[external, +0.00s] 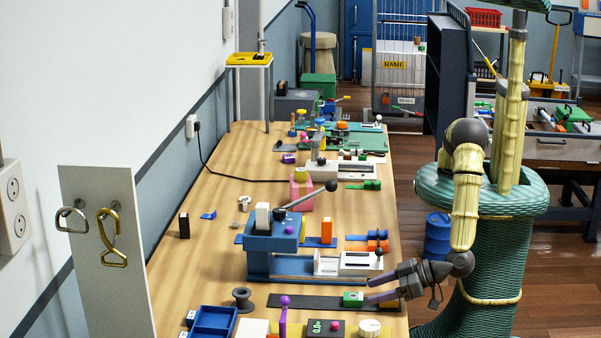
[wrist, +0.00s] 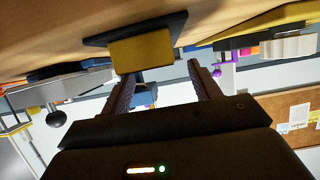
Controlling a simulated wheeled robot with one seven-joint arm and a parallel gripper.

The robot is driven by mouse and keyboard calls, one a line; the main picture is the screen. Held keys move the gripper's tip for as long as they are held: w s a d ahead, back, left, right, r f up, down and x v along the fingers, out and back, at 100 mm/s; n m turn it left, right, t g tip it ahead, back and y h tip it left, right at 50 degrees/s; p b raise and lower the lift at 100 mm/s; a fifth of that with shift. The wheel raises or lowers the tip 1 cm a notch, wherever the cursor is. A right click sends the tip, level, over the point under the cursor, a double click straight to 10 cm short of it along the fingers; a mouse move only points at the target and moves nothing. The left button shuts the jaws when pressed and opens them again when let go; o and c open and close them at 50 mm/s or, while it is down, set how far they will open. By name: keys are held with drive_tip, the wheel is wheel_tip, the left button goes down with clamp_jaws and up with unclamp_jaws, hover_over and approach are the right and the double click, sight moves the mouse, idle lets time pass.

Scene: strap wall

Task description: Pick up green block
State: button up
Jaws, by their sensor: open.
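A small block with a green top and a pale front side (external: 352,299) sits on a dark flat strip (external: 300,302) at the near right of the table. My gripper (external: 369,291) is open and low at the table's right edge, its fingers pointing left at the block. In the wrist view, a mustard-yellow block face (wrist: 140,52) on a dark base shows just beyond my open fingers (wrist: 160,72), nearer the left one. Nothing is visible between the fingers.
A blue press with a lever (external: 272,240) and a white slotted fixture (external: 360,263) stand behind the strip. A dark spool (external: 242,299), a purple-knobbed post (external: 284,312) and a display box (external: 325,328) are close by.

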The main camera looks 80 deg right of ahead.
sight(356, 296)
drive_tip(key=p+x, duration=0.1)
drive_tip(key=x, duration=0.4)
drive_tip(key=shift+w+p, duration=0.15)
drive_tip(key=shift+p, duration=0.2)
drive_tip(key=shift+c, duration=0.2)
drive_tip(key=c, duration=1.2)
drive_tip(key=shift+c, duration=0.2)
drive_tip(key=shift+r, duration=0.15)
wheel_tip(356, 296, up, 10)
drive_tip(key=b, duration=0.1)
drive_tip(key=shift+b, duration=0.3)
